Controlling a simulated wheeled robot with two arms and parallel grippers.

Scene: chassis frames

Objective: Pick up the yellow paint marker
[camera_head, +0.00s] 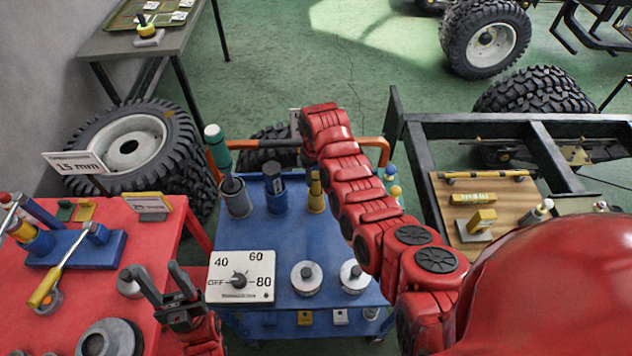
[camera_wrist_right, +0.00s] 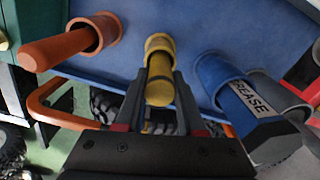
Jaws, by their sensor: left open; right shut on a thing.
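The yellow paint marker (camera_wrist_right: 160,78) stands in a yellow cup (camera_wrist_right: 160,45) at the edge of the blue cart. In the head view the yellow cup (camera_head: 316,204) shows just left of my right arm, with the marker (camera_head: 315,180) in its mouth. The marker's lower end is hidden inside the cup. My left gripper (camera_head: 155,282) is open and empty, above the right part of the red table.
A blue cup with a grease tube (camera_wrist_right: 245,98) and an orange cup with an orange handle (camera_wrist_right: 62,47) flank the yellow cup. An orange rail (camera_head: 265,143) runs along the cart's far edge. A dial panel (camera_head: 241,277) and two white-topped round parts sit nearer.

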